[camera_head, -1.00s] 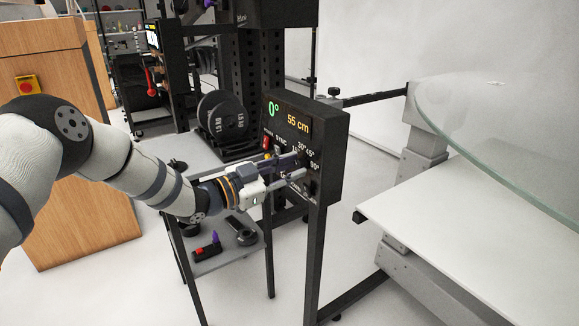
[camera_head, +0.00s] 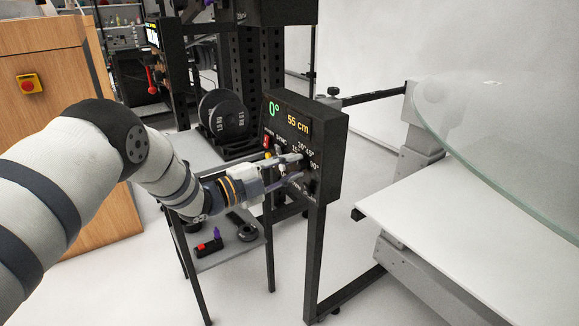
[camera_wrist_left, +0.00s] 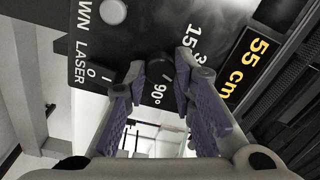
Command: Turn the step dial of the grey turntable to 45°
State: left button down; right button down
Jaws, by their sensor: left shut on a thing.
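The black control panel (camera_head: 318,140) of the turntable reads a green 0° and an orange 55 cm, with step marks such as 15, 30°, 45° and 90° printed below. My left gripper (camera_head: 300,168) is at the lower part of the panel face. In the left wrist view, its purple-padded fingers (camera_wrist_left: 162,65) are on either side of the dark step dial (camera_wrist_left: 160,72), shut on it, with the 90° mark just below. The dial's pointer is not clear. The glass turntable plate (camera_head: 500,120) is at the right. My right gripper is out of view.
A red switch (camera_head: 266,141) is on the panel's left side, close to my gripper. A white button (camera_wrist_left: 113,11) shows in the left wrist view. A grey side table (camera_head: 215,258) with small items stands below my arm. A white board (camera_head: 440,210) is at the right.

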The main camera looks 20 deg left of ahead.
pick_arm(q)
jog(key=shift+m, duration=0.9)
jog(key=c, duration=1.3)
grip_release()
jog(key=shift+a, duration=0.1)
jog(key=shift+c, duration=0.2)
jog(key=v, duration=1.2)
